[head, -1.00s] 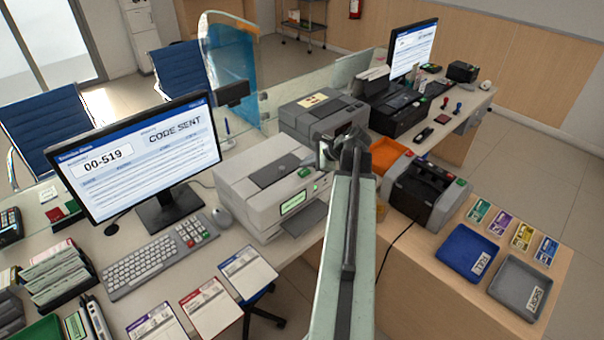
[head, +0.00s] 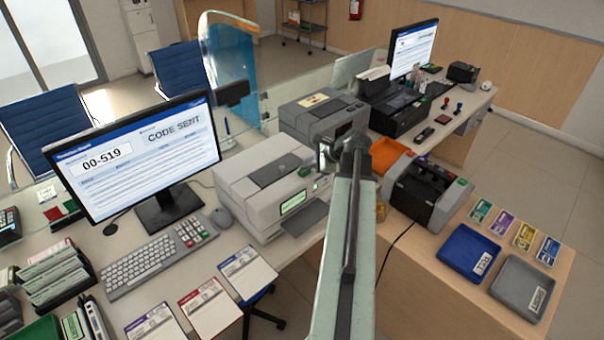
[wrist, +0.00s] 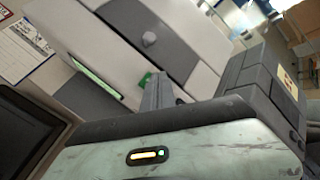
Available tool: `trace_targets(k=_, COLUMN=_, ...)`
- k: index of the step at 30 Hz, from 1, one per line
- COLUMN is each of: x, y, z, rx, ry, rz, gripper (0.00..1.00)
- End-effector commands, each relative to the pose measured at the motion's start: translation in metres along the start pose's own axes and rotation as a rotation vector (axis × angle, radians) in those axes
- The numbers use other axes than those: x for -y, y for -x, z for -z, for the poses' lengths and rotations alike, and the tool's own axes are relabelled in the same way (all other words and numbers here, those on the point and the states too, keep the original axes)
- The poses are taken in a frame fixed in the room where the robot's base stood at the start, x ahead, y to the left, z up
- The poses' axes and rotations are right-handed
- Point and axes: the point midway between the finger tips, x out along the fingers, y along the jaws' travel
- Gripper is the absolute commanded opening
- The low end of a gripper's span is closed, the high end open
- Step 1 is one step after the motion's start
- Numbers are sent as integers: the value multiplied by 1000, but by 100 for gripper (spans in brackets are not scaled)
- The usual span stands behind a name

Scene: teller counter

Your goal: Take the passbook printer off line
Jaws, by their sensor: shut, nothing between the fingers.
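A light grey desktop machine (head: 250,180) with a dark top panel stands right of the keyboard; it looks like the passbook printer. Its small green display (head: 293,202) is lit on the front, with a dark slot tray below. A green button (head: 305,172) sits on the front top edge. In the wrist view the machine (wrist: 120,45) fills the upper part, with the display (wrist: 98,78) and green button (wrist: 146,78) visible. My gripper (wrist: 154,84) is shut and empty, its tips close beside the green button; I cannot tell whether they touch.
A darker grey printer (head: 318,113) stands behind. A banknote counter (head: 425,190) and orange bin (head: 387,155) are to the right, past my arm. A monitor (head: 138,155) reads "CODE SENT", with a keyboard (head: 150,258) below. Blue and grey trays lie on the right counter.

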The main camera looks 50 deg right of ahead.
Motion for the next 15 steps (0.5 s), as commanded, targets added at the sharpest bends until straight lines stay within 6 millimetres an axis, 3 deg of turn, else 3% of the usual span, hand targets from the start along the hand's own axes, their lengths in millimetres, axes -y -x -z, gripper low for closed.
trace_targets(k=15, x=-3, y=-4, z=4, rx=0, ry=0, rz=0, gripper=0)
